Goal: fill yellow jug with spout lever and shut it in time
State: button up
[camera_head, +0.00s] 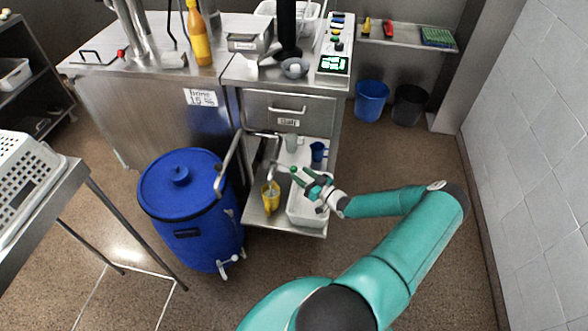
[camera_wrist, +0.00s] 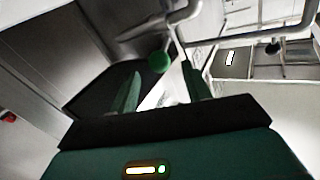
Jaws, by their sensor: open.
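The yellow jug (camera_head: 270,198) stands upright on the low steel shelf under the counter, below a bent metal spout (camera_head: 272,170). Its contents cannot be made out. The spout's lever ends in a green knob (camera_head: 293,169), which also shows in the wrist view (camera_wrist: 159,61) just beyond my fingertips. My gripper (camera_head: 308,177) is open beside the knob, to its right in the head view. In the wrist view my gripper's two green fingers (camera_wrist: 162,88) are spread, with the knob ahead between them. Whether they touch it cannot be told. The jug is not visible in the wrist view.
A white bin (camera_head: 305,210) stands on the shelf right of the jug, under my gripper. A blue jug (camera_head: 318,152) and a greyish cup (camera_head: 292,143) stand behind. A big blue drum (camera_head: 185,205) stands on the left. The floor to the right is clear.

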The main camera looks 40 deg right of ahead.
aim_at(294, 168)
jog(key=w, duration=0.4)
jog(key=shift+w+a, duration=0.2)
jog(key=shift+w, duration=0.2)
jog(key=shift+f, duration=0.1)
grip_shut()
